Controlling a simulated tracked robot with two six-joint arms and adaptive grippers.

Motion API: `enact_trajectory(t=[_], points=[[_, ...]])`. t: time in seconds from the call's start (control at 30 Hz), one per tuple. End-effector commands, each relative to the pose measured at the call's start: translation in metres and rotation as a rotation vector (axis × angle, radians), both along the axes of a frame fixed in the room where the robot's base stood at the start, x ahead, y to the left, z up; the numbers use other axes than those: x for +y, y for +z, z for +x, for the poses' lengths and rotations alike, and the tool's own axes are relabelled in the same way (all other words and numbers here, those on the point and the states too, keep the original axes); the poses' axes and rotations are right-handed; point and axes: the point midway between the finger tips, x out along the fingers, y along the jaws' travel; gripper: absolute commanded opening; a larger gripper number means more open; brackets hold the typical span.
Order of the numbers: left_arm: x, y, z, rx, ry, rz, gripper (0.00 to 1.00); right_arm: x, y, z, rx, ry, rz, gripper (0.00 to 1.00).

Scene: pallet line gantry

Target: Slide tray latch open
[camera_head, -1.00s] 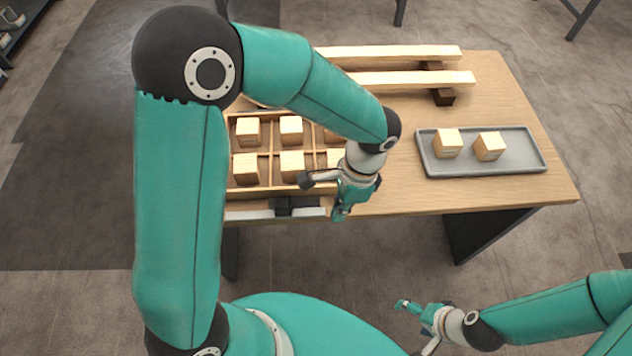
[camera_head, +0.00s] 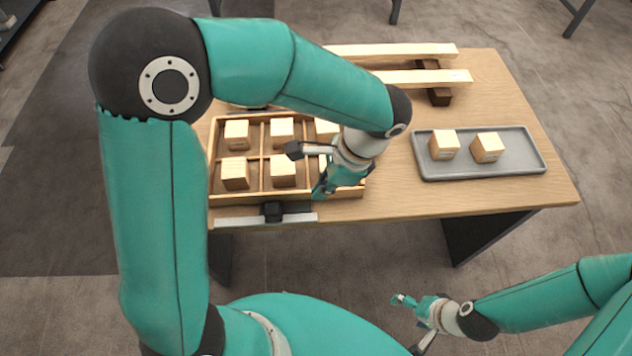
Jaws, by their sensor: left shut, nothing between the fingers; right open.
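The tray latch shows as a black block (camera_head: 272,211) on a pale rail (camera_head: 240,221) along the front of the wooden compartment tray (camera_head: 213,178). My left gripper (camera_head: 320,190) is shut and empty. In the picture it lies over the tray's front right part, right of the black block and apart from it. Its height above the tray is hard to judge. The gripper and forearm hide some compartments on the right. My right gripper (camera_head: 409,324) is open and empty, low in front of the table, far from the latch.
Several wooden cubes (camera_head: 283,172) sit in the tray's compartments. A grey tray (camera_head: 520,165) with two cubes (camera_head: 444,144) stands on the table (camera_head: 510,100) at right. Two wooden beams (camera_head: 420,78) on dark supports lie at the back. My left arm covers the left side.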

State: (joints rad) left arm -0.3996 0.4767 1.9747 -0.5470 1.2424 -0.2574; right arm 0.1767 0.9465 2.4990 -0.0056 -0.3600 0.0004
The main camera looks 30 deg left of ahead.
Motion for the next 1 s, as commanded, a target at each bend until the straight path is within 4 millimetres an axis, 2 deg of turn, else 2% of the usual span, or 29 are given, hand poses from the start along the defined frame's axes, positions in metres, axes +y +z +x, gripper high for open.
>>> enact_trajectory(t=[0.1, 0.33, 0.4, 0.6, 1.0], points=[[0.008, -0.025, -0.006, 0.005, 0.001, 0.001, 0.00, 0.000, -0.005, 0.000, 0.000, 0.000, 0.000, 0.81], [0.023, -0.068, -0.015, 0.005, 0.001, 0.000, 0.00, 0.000, -0.011, 0.000, 0.000, 0.000, 0.000, 0.81], [0.034, -0.062, -0.021, 0.001, 0.003, -0.001, 0.00, 0.000, -0.007, 0.000, 0.000, 0.000, 0.000, 0.81], [0.051, -0.062, -0.032, 0.000, 0.000, -0.001, 0.00, 0.000, -0.006, 0.000, 0.000, 0.000, 0.000, 0.81], [0.055, -0.063, -0.035, 0.001, -0.001, -0.002, 0.00, 0.000, -0.006, 0.000, 0.000, 0.000, 0.000, 0.81]])
